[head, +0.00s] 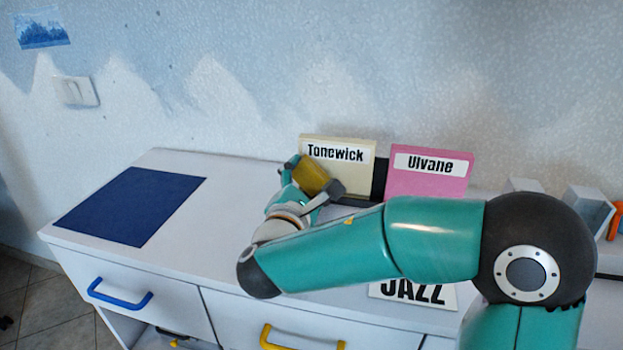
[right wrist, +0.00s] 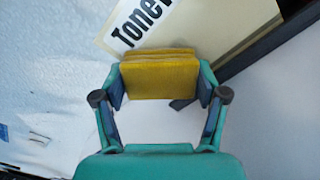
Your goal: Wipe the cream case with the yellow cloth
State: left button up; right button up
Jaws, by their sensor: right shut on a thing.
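The cream case (head: 357,173), labelled "Tonewick", stands upright in a dark holder at the back of the white cabinet top. The yellow cloth (head: 312,175) is a folded pad held between the fingers of my right gripper (head: 317,181), in front of the left part of the case. In the right wrist view the gripper (right wrist: 160,88) is shut on the cloth (right wrist: 160,80), whose far edge overlaps the cream case (right wrist: 225,25) just below its label. I cannot tell whether cloth and case touch. My left gripper is not in view.
A pink case (head: 430,184) labelled "Ulvane" stands right of the cream case. A dark blue mat (head: 130,206) lies at the left of the cabinet top (head: 225,215). A "JAZZ" sign (head: 413,293) shows below my right arm. Grey dividers (head: 588,212) stand at the far right.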

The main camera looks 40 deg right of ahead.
jog(key=shift+s+a+f, duration=0.1)
jog(key=shift+s+a, duration=0.15)
jog(key=shift+a, duration=0.2)
jog(key=shift+b+v, duration=0.45)
jog(key=shift+v, duration=1.95)
jog(key=shift+s, duration=0.1)
jog(key=shift+v, duration=1.45)
jog(key=shift+d, duration=0.2)
jog(key=shift+x, duration=3.25)
jog(key=shift+b+x, duration=0.35)
jog(key=shift+x, duration=0.65)
